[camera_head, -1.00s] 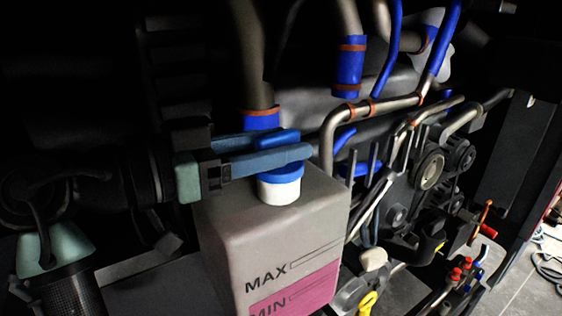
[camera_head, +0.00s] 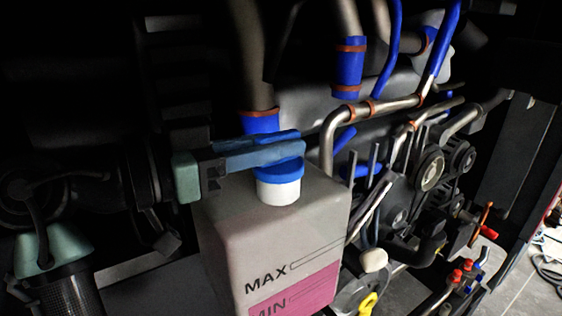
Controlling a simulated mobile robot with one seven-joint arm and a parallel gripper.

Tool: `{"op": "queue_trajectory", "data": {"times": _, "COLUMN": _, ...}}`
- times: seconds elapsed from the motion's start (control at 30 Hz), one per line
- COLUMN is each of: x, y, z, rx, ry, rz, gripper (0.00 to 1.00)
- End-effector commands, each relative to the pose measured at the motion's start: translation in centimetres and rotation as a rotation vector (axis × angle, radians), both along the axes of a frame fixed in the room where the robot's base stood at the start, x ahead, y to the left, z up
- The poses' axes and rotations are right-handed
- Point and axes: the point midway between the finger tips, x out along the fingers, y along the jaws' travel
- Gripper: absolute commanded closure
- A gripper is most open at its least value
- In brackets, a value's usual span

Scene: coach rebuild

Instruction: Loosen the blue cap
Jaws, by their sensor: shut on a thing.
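The blue cap (camera_head: 281,174) sits on the white neck (camera_head: 279,191) at the top of a grey tank marked MAX and MIN (camera_head: 262,238). A pink band shows low on the tank's front. My gripper (camera_head: 292,146) reaches in from the left with its blue fingers at the cap's upper part. It is shut on the cap. The fingers hide the cap's top; its lower blue rim shows below the near finger. I cannot tell whether the cap has turned on the neck.
A thick hose with a blue sleeve (camera_head: 261,122) stands just behind my fingers. Metal pipes (camera_head: 330,140) run close to the tank's right. A pulley (camera_head: 430,170) and a yellow handle (camera_head: 368,303) lie farther right. The grey floor shows at lower right.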

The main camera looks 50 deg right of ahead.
Motion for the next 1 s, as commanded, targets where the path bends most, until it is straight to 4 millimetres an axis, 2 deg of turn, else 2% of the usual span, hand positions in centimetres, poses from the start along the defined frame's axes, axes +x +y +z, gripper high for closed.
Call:
{"op": "queue_trajectory", "data": {"times": 0.4, "x": -0.06, "y": -0.01, "z": -0.25, "rx": 0.002, "ry": -0.001, "rz": 0.029, "gripper": 1.00}}
{"op": "queue_trajectory", "data": {"times": 1.0, "x": -0.29, "y": -0.05, "z": -0.16, "rx": 0.003, "ry": 0.000, "rz": 0.510, "gripper": 1.00}}
